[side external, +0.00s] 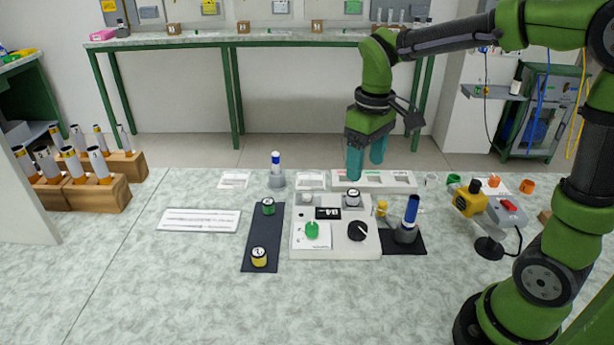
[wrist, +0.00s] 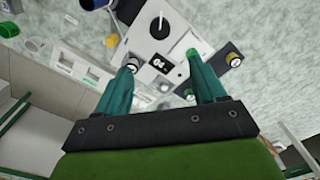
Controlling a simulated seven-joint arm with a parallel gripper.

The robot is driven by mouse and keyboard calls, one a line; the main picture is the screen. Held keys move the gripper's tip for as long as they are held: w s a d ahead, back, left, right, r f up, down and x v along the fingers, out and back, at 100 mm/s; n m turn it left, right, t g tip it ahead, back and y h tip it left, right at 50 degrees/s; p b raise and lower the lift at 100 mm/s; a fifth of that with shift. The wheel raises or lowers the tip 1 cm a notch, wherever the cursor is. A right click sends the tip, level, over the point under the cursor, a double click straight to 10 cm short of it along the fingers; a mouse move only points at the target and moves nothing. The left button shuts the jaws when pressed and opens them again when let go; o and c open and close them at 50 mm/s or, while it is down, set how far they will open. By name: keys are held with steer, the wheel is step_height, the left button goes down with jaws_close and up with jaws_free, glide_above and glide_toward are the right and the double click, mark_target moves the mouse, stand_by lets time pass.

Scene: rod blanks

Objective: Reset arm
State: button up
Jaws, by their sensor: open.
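My gripper (side external: 366,168) has two teal fingers, spread apart with nothing between them. It hangs above the back of the table, behind a pale control box. The control box (side external: 340,243) carries a green button (side external: 312,229), a black knob (side external: 357,231), a small dark display (side external: 327,213) and a silver-topped cylinder (side external: 352,198). In the wrist view the fingers (wrist: 161,58) point toward the box (wrist: 150,25) and stay clear of it. A blue-topped rod (side external: 411,210) stands tilted in a grey holder on a black pad. A blue-and-white rod (side external: 276,162) stands upright in a grey holder.
A dark mat (side external: 262,230) holds a green-banded cylinder (side external: 268,206) and a yellow-banded cylinder (side external: 259,257). A white tray (side external: 200,220) holds thin rods. Wooden racks (side external: 90,195) with rods stand left. A yellow device (side external: 470,199) stands right, near my arm. The front table is clear.

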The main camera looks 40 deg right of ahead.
steer(key=s+a+r+m+t+y, duration=0.1)
steer(key=s+r+m+t, duration=0.1)
steer(key=s, duration=0.3)
steer(key=s+a+r+m+t+y, duration=0.1)
steer(key=s+a+m+t, duration=0.1)
steer(key=s+t, duration=0.3)
steer(key=shift+s+a+r+m, duration=0.3)
steer(key=shift+s+r+m, duration=0.05)
steer(key=shift+s+m, duration=0.05)
steer(key=m+g+h, duration=0.2)
steer(key=g, duration=0.5)
glide_toward(358, 226)
step_height(358, 226, down, 9)
steer(key=shift+w, duration=0.1)
steer(key=shift+c, duration=0.3)
